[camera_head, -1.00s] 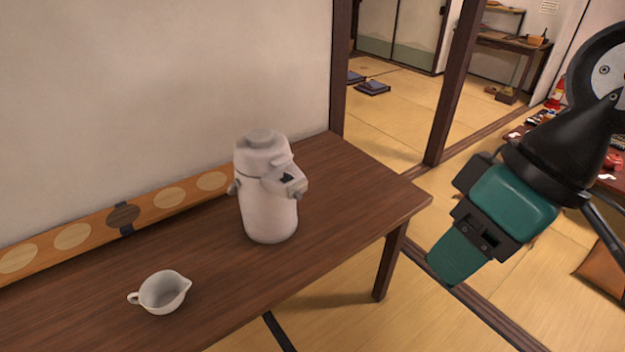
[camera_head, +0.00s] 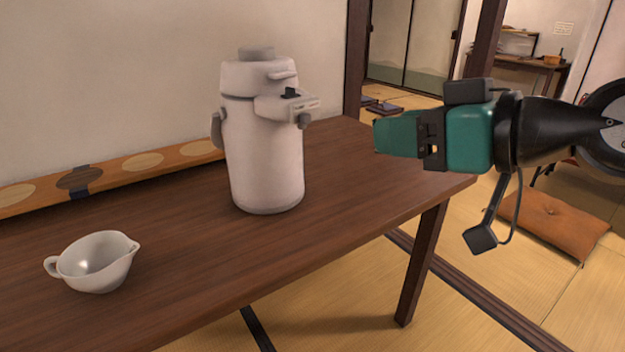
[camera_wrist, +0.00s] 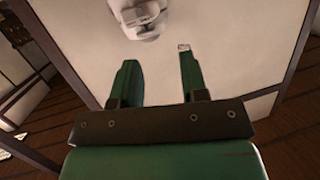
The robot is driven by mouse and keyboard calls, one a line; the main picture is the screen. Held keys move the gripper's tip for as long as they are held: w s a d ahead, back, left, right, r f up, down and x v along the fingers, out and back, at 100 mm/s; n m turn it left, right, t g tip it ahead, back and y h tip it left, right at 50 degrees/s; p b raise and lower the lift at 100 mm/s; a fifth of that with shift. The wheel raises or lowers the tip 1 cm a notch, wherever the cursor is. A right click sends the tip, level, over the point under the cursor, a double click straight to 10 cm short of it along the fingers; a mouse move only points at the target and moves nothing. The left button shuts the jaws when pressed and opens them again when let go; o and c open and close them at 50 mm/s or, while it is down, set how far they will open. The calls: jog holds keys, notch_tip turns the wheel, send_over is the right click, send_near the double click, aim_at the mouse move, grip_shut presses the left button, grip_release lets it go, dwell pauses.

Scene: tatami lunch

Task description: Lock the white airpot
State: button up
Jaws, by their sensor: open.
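The white airpot (camera_head: 263,150) stands upright on the dark wooden table (camera_head: 350,200). Its spout head faces right and carries a small dark lock piece (camera_head: 291,93) on top. In the wrist view the airpot (camera_wrist: 147,18) shows at the top edge, beyond the fingertips and partly cut off. My gripper (camera_head: 378,136) is to the right of the airpot, near the height of its upper body, pointing left toward it with a clear gap between. In the wrist view its two green fingers (camera_wrist: 158,55) are apart with nothing between them.
A white pouring cup (camera_head: 97,262) stands on the table at the front left. A long wooden board with round inlays (camera_head: 140,162) lies along the wall behind. The table's right end is bare. An orange cushion (camera_head: 555,222) lies on the tatami floor.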

notch_tip(320, 180, down, 4)
jog(key=w+t+b, duration=0.2)
jog(key=b, duration=0.2)
jog(key=t+p, duration=0.1)
jog(key=p, duration=1)
send_near(309, 117)
jog(key=shift+y, duration=0.4)
jog(key=x, duration=0.7)
jog(key=shift+w+a+f, duration=0.1)
jog(key=shift+w+a, duration=0.05)
jog(key=shift+w, duration=0.05)
jog(key=shift+w+a+f+t, duration=0.15)
jog(key=shift+w+a+t, duration=0.2)
jog(key=shift+w, duration=0.25)
